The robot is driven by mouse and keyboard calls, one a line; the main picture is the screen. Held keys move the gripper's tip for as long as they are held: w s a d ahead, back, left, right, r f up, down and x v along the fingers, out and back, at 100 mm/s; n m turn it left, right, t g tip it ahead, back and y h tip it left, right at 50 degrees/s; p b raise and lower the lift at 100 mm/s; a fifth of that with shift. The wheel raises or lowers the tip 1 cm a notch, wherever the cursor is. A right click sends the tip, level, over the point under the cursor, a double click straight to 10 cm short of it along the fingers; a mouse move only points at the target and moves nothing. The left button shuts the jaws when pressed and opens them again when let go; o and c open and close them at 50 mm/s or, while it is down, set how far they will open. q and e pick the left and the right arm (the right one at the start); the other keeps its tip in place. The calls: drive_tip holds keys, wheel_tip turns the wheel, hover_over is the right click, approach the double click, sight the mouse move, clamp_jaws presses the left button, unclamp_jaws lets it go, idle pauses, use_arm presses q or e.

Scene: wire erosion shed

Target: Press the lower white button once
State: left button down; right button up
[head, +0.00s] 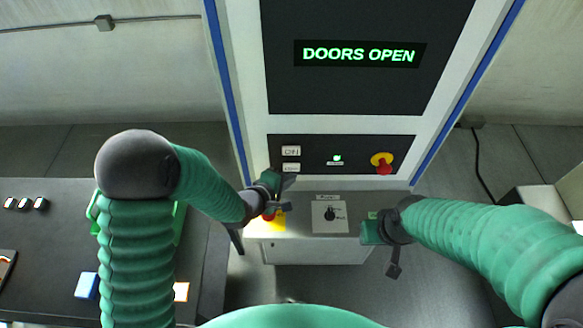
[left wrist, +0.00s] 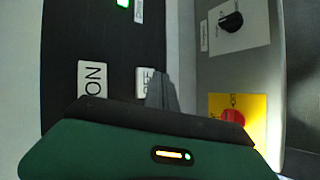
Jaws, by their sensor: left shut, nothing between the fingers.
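The lower white button (head: 291,168) is on the left of the dark control strip, just under the upper white button (head: 291,151).
A display (head: 359,54) reads DOORS OPEN. The strip also has a lit green lamp (head: 337,158) and a red knob on yellow (head: 382,163). Below, a grey box bears a black rotary switch (head: 329,214) and a red button on a yellow plate (left wrist: 233,116). A dark bench (head: 40,250) stands left.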

use_arm(q)
drive_tip(key=shift+w+r, duration=0.1)
drive_tip(key=shift+w, duration=0.3)
drive_tip(key=shift+w, duration=0.35)
idle(0.8)
drive_tip(key=shift+s, duration=0.8)
drive_tip(key=shift+s, duration=2.5)
